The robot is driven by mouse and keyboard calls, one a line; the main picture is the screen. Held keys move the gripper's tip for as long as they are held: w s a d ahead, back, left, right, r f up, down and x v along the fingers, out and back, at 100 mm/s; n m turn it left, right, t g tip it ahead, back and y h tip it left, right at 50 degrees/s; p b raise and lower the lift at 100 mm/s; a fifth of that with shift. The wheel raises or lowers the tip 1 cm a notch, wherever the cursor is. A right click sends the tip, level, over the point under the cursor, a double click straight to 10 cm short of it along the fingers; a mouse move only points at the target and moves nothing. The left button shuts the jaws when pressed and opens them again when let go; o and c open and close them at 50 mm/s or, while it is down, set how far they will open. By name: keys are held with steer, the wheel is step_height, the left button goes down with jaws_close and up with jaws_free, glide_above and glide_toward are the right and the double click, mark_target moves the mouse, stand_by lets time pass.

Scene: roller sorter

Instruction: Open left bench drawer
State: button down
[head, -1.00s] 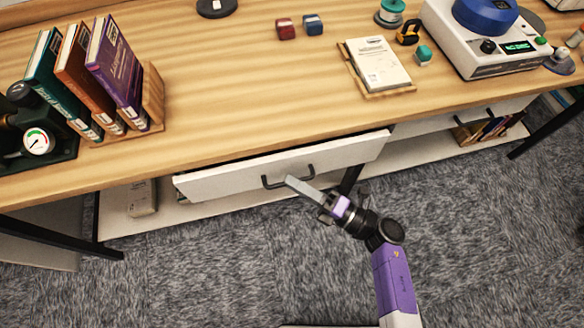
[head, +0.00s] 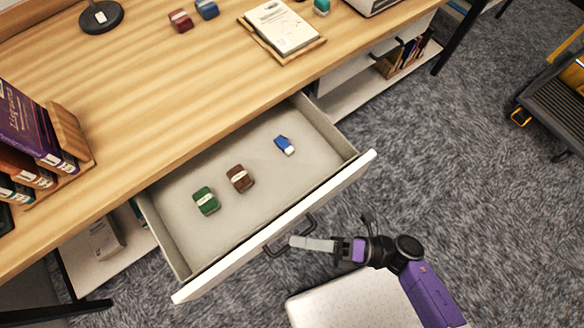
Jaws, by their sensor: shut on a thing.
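The left bench drawer (head: 273,243) is pulled well out from under the wooden bench top in the head view. Its white front faces the lower right and carries a dark bar handle (head: 271,252). My gripper (head: 297,243) is shut on this handle, reaching it from the right. Part of the handle is hidden behind the fingers. Inside the drawer lie a green block (head: 205,201), a brown block (head: 240,178) and a small blue object with a white end (head: 284,145).
The bench top (head: 150,120) holds books in a rack (head: 70,140), a red block (head: 180,20), a blue block (head: 207,8) and a notepad on a wooden tray (head: 281,27). A dark cart (head: 555,95) stands at the right. Grey carpet lies open between the bench and cart.

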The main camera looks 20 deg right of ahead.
steer(key=shift+s+d, duration=0.15)
steer(key=shift+s, duration=0.25)
steer(key=c, duration=1.5)
jaws_free()
steer(key=shift+b+v, duration=0.95)
steer(key=shift+v, duration=2.95)
steer(key=d+r+m+t+h, duration=0.2)
steer(key=r+m+h, duration=0.3)
steer(key=m, duration=0.5)
steer(key=s+d+r+m+t+h, duration=0.1)
steer(key=d+r+m+h, duration=0.1)
steer(key=r+m+h, duration=0.4)
steer(key=d+r+m+t+h, duration=0.2)
steer(key=r+m+h, duration=0.3)
steer(key=m, duration=1)
steer(key=shift+s+d+r+m+t+h, duration=0.3)
steer(key=shift+s+d+m+h, duration=0.1)
steer(key=shift+h, duration=0.3)
